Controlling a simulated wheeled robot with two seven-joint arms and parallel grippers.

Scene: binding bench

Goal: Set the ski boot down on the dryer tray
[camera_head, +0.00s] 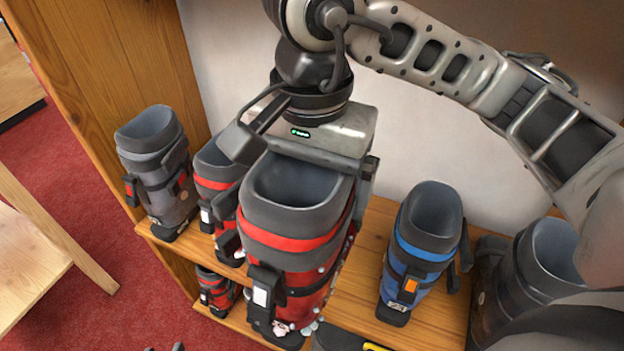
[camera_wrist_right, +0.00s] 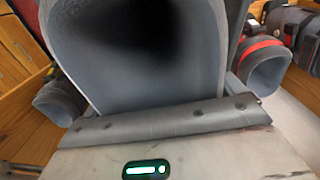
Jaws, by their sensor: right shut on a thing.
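The ski boot (camera_head: 300,240) is red and dark grey with a white buckle and white specks low on its shell. It is upright, in the middle of the head view. My right gripper (camera_head: 308,158) is shut on its upper cuff from behind. In the right wrist view the grey cuff opening (camera_wrist_right: 140,55) fills the middle above the gripper body. Whether the boot's sole touches anything below is hard to tell. I cannot make out the dryer tray for certain. Small dark tips at the bottom edge may be my left gripper (camera_head: 165,348).
A wooden shelf (camera_head: 350,300) holds a grey boot (camera_head: 160,175), another red boot (camera_head: 217,185), a blue boot (camera_head: 420,250) and a dark boot (camera_head: 535,260). A small red boot (camera_head: 215,292) sits lower. A dark item with yellow (camera_head: 340,342) lies at the bottom edge.

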